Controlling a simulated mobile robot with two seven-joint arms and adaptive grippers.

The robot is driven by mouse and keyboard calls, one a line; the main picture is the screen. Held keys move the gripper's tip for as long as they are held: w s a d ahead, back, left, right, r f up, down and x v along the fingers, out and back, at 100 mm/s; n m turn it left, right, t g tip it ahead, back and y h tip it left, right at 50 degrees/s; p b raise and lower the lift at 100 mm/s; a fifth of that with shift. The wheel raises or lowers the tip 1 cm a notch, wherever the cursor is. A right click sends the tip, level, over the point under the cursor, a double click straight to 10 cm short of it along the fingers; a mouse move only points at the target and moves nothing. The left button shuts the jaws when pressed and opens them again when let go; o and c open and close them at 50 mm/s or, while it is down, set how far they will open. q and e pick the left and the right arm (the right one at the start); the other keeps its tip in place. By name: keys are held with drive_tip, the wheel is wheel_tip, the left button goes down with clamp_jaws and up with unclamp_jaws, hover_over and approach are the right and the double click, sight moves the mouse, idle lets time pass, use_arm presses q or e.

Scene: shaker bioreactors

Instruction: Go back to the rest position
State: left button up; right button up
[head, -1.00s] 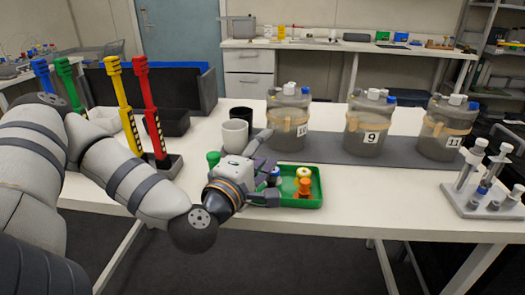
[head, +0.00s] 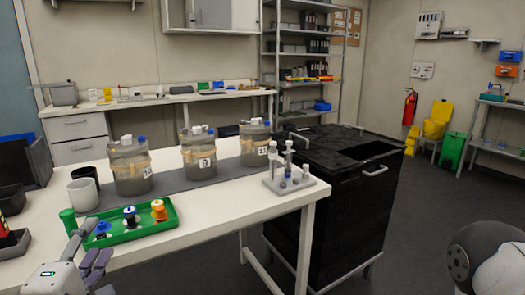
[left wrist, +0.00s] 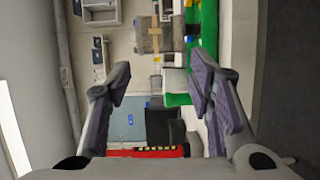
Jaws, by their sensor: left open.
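My left gripper (head: 92,245) is at the lower left of the head view, in front of the green tray's near left edge. In the left wrist view its two purple-padded fingers (left wrist: 161,78) are spread apart with nothing between them. The green tray (head: 125,235) lies on the white table and holds a few small coloured fittings, among them an orange one (head: 158,210). Part of my right arm shows at the lower right of the head view; the right gripper is out of the picture.
Three shaker jars (head: 129,168) stand on a grey mat behind the tray. A pipette stand (head: 290,187) is at the table's right end. A black cabinet (head: 345,200) stands beyond; floor is open in front.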

use_arm(q)
drive_tip(key=s+d+f+m+g+h, duration=0.25)
drive_tip(key=d+f+m, duration=0.2)
drive_tip(key=f, duration=0.25)
drive_tip(key=s+d+f+m+g+h, duration=0.25)
drive_tip(key=d+f+g, duration=0.2)
drive_tip(key=f, duration=0.25)
drive_tip(key=s+d+f+m+g+h, duration=0.2)
drive_tip(key=s+d+f+m, duration=0.25)
drive_tip(key=f, duration=0.25)
drive_tip(key=s+a+f+m+g+y, duration=0.1)
drive_tip(key=s+f+m+g, duration=0.3)
drive_tip(key=s, duration=0.7)
drive_tip(key=s+a+f+m+g+y, duration=0.2)
drive_tip(key=s+f+m+g, duration=0.2)
drive_tip(key=s, duration=0.7)
wheel_tip(320, 180, down, 2)
drive_tip(key=shift+s+a+f+g, duration=0.1)
drive_tip(key=shift+s+a+g, duration=0.25)
drive_tip(key=shift+g, duration=0.75)
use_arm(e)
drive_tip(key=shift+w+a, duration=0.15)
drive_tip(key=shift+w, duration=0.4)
